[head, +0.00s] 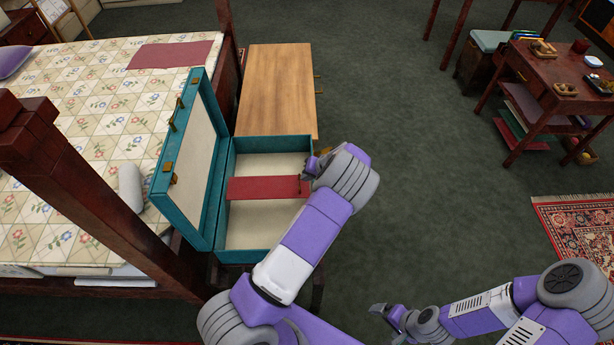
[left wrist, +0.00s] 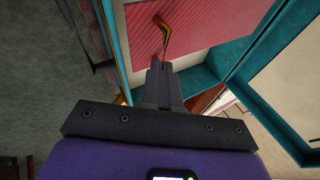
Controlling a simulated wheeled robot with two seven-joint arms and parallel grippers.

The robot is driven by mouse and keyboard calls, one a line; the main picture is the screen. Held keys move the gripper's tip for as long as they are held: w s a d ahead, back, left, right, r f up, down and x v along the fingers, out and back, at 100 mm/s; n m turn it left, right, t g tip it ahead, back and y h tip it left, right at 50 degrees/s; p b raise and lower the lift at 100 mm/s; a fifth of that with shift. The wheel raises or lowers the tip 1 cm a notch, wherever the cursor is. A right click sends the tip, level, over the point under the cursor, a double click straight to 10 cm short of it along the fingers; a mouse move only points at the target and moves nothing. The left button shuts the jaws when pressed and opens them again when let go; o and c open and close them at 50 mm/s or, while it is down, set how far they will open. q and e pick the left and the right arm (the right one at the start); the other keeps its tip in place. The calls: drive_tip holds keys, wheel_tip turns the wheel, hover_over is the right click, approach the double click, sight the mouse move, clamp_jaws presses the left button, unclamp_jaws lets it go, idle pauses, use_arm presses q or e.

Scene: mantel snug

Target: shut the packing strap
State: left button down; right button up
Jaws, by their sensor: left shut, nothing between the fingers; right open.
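The packing strap (head: 262,188) is a wide red band lying across the middle of the open teal suitcase (head: 224,218). Its right end runs up by my left gripper (head: 310,168), and my wrist partly hides that side. In the left wrist view the strap (left wrist: 215,25) shows red ribbing with a brass pull (left wrist: 168,38) on it. My left gripper (left wrist: 163,82) is shut and empty, its fingertips close to the pull's end; I cannot tell whether they touch. My right gripper (head: 380,310) is open and empty, low over the floor, away from the case.
The suitcase lid (head: 190,160) stands open on the left, beside the bed (head: 90,110) and its dark wooden post. A wooden-topped cabinet (head: 275,85) stands behind the case. Green carpet is clear to the right, with a side table (head: 550,90) farther off.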

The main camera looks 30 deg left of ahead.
use_arm(q)
drive_tip(key=w+p+v, duration=0.1)
drive_tip(key=p+v, duration=0.2)
drive_tip(key=v, duration=0.9)
drive_tip(key=shift+d, duration=0.5)
drive_tip(key=shift+w+f, duration=0.1)
drive_tip(key=shift+w, duration=0.05)
